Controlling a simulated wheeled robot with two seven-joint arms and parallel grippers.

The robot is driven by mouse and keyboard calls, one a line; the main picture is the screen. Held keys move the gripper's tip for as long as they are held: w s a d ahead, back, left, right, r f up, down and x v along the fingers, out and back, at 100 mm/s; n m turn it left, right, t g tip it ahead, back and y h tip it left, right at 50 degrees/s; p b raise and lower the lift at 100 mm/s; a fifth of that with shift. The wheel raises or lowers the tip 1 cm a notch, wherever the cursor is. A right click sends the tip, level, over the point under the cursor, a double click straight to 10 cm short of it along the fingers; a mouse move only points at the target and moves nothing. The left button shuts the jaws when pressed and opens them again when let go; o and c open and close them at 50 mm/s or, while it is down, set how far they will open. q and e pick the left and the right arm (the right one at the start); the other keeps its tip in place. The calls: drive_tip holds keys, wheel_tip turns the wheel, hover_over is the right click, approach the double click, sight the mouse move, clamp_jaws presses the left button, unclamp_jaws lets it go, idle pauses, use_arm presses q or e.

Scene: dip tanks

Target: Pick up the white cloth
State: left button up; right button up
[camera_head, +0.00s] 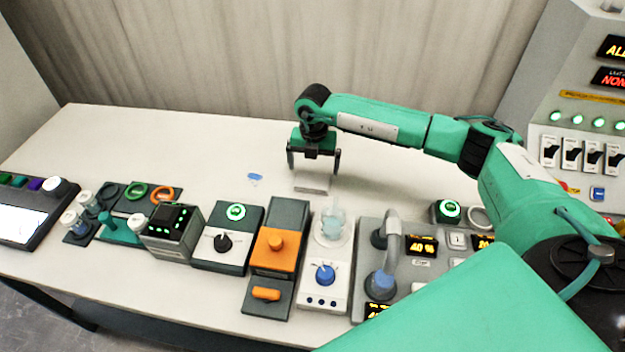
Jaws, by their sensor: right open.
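My right gripper (313,170) points down over the back middle of the white table, its two dark fingers wide apart with nothing between them. Below the fingertips a thin, pale grey flat strip (311,189) lies on the table. It may be the white cloth or its edge; against the white table I cannot tell for sure. The fingers look apart from it. My left gripper is not in view.
A small blue piece (255,177) lies left of the right gripper. Along the front stand a grey device (172,232), an orange-topped unit (276,248), a white blue-knobbed unit (325,285) and a grey tank panel (418,268). The table's back left (150,145) is clear.

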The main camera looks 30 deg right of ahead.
sight(313, 179)
drive_tip(key=shift+a+f+p, duration=0.1)
drive_tip(key=shift+f+p, duration=0.2)
drive_tip(key=shift+f, duration=0.05)
wheel_tip(313, 179, down, 4)
drive_tip(key=shift+a+r+p, duration=0.1)
drive_tip(key=shift+r+p, duration=0.1)
drive_tip(key=shift+p, duration=0.5)
drive_tip(key=shift+f, duration=0.35)
drive_tip(key=shift+c, duration=0.4)
drive_tip(key=c, duration=0.6)
drive_tip(key=shift+r, duration=0.15)
